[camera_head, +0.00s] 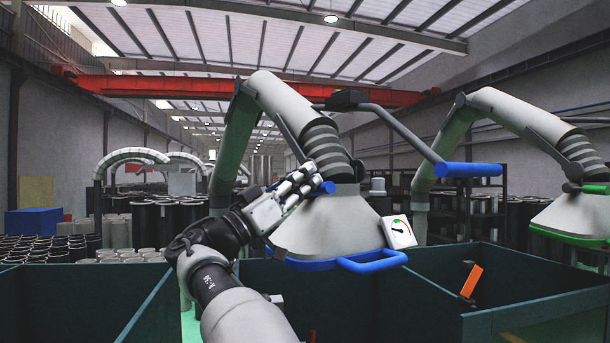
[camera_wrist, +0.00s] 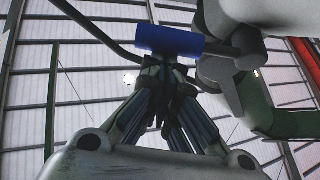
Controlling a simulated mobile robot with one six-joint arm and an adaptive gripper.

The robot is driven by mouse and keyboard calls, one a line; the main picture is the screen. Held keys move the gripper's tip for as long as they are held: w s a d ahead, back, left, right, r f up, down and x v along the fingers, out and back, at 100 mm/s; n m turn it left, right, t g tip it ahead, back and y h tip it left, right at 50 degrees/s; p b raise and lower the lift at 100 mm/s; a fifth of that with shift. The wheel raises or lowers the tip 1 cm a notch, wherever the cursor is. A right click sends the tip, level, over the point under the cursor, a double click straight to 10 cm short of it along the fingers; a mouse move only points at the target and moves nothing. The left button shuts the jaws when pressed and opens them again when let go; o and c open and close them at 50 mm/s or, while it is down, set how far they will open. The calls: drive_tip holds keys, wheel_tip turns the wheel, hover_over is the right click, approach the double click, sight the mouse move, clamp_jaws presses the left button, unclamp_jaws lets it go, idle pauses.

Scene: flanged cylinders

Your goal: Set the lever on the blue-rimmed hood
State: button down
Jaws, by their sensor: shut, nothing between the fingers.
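The blue-rimmed hood (camera_head: 322,228) hangs from a grey jointed duct in the middle of the head view. Its blue rim has a blue loop handle (camera_head: 372,262) at the front. A short blue lever grip (camera_head: 327,187) shows at the hood's upper left, right by my fingertips; a blue cylinder (camera_wrist: 168,41), apparently this grip, lies across the fingertips in the wrist view. My gripper (camera_head: 313,178) is shut and empty beside the grip; I cannot tell whether it touches. A white gauge (camera_head: 399,232) with a red and green scale sits on the hood's right side.
A grey bar ending in a blue grip (camera_head: 468,170) reaches right from the duct. A green-rimmed hood (camera_head: 580,217) hangs at far right. Dark green bin walls (camera_head: 540,312) stand below, with an orange piece (camera_head: 471,281). Dark cylinders (camera_head: 40,247) fill the left background.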

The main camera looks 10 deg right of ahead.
drive_tip(key=shift+f+m+g+h, duration=0.45)
drive_tip(key=shift+m+g, duration=0.35)
drive_tip(key=shift+m, duration=0.3)
drive_tip(key=shift+f, duration=0.1)
